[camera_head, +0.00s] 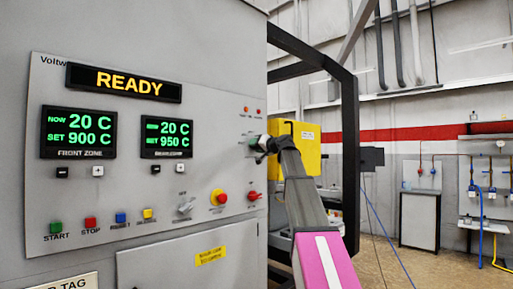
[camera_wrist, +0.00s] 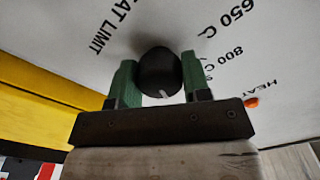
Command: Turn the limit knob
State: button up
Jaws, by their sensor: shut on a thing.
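The limit knob (camera_wrist: 158,72) is a round black knob with a white pointer mark, on the grey panel beside the printed words "HEAT LIMIT". The pointer mark shows at its lower edge in the wrist view. My gripper (camera_wrist: 160,78) is shut on the knob, with one green finger on each side of it. In the head view my gripper (camera_head: 257,142) is at the right edge of the panel, to the right of the 950 C display.
The grey control panel (camera_head: 215,80) carries the READY sign (camera_head: 123,83), displays, several buttons and a red emergency button (camera_head: 219,197) below my gripper. A yellow box (camera_head: 307,150) stands just behind my arm. A black frame (camera_head: 349,130) rises to the right.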

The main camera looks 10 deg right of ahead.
jog(key=shift+m, duration=1.4)
jog(key=o, duration=0.9)
jog(key=v, duration=1)
jog(key=shift+s+d, duration=0.25)
jog(key=shift+s, duration=0.05)
jog(key=shift+f, duration=0.1)
